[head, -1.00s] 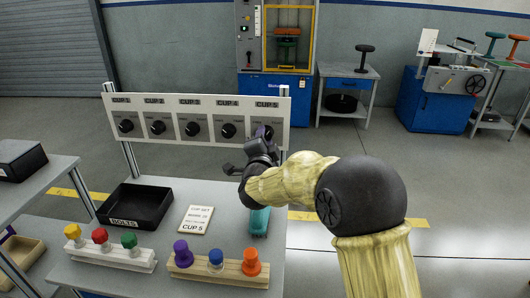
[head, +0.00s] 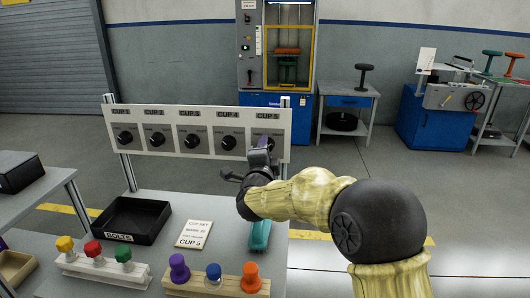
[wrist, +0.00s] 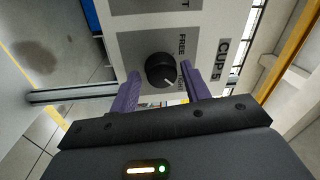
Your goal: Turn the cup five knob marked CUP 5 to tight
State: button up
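The CUP 5 knob (wrist: 160,68) is round and black on a grey plate in the wrist view. A white pointer line on it points down and to the right in that picture. FREE is printed beside it; a second word below is partly covered by a finger. My gripper (wrist: 160,75) is open. Its two purple fingers are on either side of the knob, with gaps visible; I cannot tell how deep they reach. In the head view my gripper (head: 264,144) is at the CUP 5 plate of the white panel (head: 190,111) and covers much of that knob.
Several more black knobs, CUP 1 to CUP 4 (head: 228,142), sit to the left. On the bench below are a BOLTS tray (head: 118,236), a CUP 5 card (head: 194,234), a teal object (head: 260,235) and racks of coloured knobs (head: 216,285).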

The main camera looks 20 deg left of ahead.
jog(key=shift+o, duration=0.7)
jog(key=shift+s, duration=0.15)
jog(key=v, duration=1.7)
jog(key=shift+d+p, duration=0.2)
jog(key=shift+p, duration=0.2)
